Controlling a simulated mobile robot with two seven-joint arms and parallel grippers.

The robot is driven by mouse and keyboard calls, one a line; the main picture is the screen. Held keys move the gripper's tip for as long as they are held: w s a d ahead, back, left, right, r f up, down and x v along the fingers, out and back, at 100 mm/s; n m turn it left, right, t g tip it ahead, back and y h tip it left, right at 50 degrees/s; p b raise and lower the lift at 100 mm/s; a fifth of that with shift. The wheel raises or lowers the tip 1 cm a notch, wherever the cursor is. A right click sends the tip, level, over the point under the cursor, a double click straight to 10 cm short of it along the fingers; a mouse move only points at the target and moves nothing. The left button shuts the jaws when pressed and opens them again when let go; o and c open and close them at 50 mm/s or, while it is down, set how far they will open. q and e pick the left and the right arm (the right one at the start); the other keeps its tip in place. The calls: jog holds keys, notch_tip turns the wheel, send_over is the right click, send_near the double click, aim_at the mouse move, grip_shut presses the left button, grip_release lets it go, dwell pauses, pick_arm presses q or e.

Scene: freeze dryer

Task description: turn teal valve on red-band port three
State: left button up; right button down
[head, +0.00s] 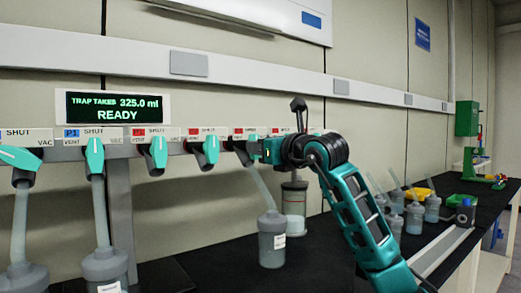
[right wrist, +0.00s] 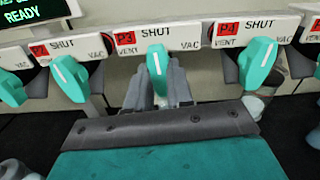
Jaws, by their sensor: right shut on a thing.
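The teal valve on port three (right wrist: 157,62) sits under a red-band P3 label (right wrist: 126,38) in the right wrist view. Its white pointer line is near upright, and the plate above reads SHUT, with VENT to the left and VAC to the right. My right gripper (right wrist: 158,92) is shut on this valve, its grey fingers on either side of it. In the head view my right gripper (head: 262,150) is at the manifold and hides most of the valve. My left gripper is not in view.
Neighbouring teal valves stand close on both sides, P4 (right wrist: 257,62) and one to the left (right wrist: 69,78). Hoses run down to bottles, one of them grey (head: 271,240). A display (head: 115,107) reads READY.

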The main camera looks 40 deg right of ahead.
jog(key=shift+f+m, duration=0.1)
jog(key=shift+m, duration=0.4)
jog(key=c, duration=1)
grip_release()
jog(key=s+a+b, duration=0.1)
jog(key=s+b, duration=0.2)
jog(key=s, duration=1)
jog(key=shift+a, duration=0.2)
jog(key=shift+w, duration=0.1)
